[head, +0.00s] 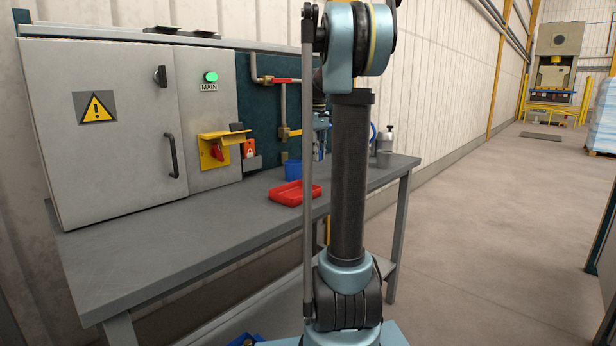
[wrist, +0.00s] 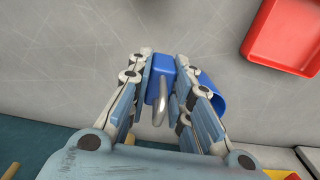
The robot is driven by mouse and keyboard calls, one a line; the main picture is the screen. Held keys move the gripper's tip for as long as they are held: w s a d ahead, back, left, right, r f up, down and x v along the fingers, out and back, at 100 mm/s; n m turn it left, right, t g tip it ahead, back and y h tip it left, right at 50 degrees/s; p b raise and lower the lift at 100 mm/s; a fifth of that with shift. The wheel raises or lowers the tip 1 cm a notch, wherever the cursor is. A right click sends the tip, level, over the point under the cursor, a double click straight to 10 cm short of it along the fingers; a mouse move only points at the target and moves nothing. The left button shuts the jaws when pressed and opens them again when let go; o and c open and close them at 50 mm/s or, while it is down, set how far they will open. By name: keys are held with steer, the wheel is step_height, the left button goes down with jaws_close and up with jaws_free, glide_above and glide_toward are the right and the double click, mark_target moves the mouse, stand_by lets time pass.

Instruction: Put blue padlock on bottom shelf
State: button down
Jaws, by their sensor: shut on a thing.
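In the wrist view, my gripper (wrist: 165,62) is shut on the blue padlock (wrist: 162,66), with a finger on each side of its body. The padlock's grey shackle (wrist: 161,104) points back toward the wrist. The grey bench top lies beyond it; I cannot tell the gap. In the head view, my gripper (head: 321,138) is above the bench's back part, partly behind my arm, and the padlock cannot be made out. The bottom shelf (head: 386,268) shows partly under the bench, mostly hidden by the bench top and my arm.
A blue cup (wrist: 212,92) is close beside my right finger; it also shows in the head view (head: 293,171). A red tray (head: 285,195) lies in front of it. The grey cabinet (head: 110,150) fills the bench's left. The bench's front is clear.

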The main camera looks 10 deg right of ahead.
mark_target(316, 178)
steer(key=shift+f, duration=3.35)
steer(key=c, duration=1.4)
jaws_free()
steer(key=shift+c, duration=0.2)
